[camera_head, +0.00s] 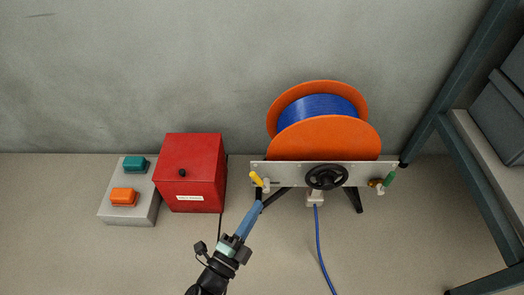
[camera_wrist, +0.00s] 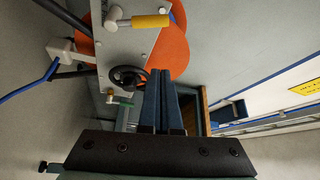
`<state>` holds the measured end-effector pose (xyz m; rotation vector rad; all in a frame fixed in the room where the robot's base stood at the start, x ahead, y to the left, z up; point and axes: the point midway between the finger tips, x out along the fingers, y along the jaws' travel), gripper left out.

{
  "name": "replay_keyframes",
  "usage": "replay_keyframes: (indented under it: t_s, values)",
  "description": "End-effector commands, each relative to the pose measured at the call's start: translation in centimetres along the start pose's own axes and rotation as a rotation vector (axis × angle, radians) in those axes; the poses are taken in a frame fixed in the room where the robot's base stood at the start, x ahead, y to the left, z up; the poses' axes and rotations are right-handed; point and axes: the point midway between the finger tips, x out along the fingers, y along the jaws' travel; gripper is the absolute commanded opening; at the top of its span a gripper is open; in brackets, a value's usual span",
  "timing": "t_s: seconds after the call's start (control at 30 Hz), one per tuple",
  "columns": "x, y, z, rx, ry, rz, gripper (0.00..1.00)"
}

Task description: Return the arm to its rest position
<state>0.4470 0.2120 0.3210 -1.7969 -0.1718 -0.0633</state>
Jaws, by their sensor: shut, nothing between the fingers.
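My arm reaches up from the bottom of the head view. My gripper (camera_head: 259,204) has slim blue fingers, shut with nothing between them, just below the yellow-handled lever (camera_head: 257,179) on a metal panel (camera_head: 296,173). In the wrist view, the shut fingers (camera_wrist: 158,74) point toward the panel (camera_wrist: 118,48) and overlap the view of the orange reel (camera_wrist: 171,52). The yellow handle (camera_wrist: 151,21) is at the top of that view, apart from the fingertips in the picture. I cannot tell the exact gap in depth.
The orange reel (camera_head: 325,138) holds blue hose (camera_head: 318,108). The panel carries a black handwheel (camera_head: 326,177) and a green-handled valve (camera_head: 389,177). A red box (camera_head: 194,180) and a grey button box (camera_head: 144,209) stand left. Metal shelving (camera_head: 462,165) stands right. A blue hose (camera_head: 319,245) crosses the floor.

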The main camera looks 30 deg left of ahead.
Motion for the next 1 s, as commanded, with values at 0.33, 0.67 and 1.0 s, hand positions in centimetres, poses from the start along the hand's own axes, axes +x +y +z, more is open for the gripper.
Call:
replay_keyframes:
  t_s: [0.33,0.67,1.0]
  values:
    - [-1.7,0.3,0.0,0.0,0.0,0.0,0.0]
    - [-1.6,0.3,-0.1,0.0,0.001,0.0,0.0]
    - [3.1,-6.2,-0.1,-0.003,-0.018,-0.084,0.0]
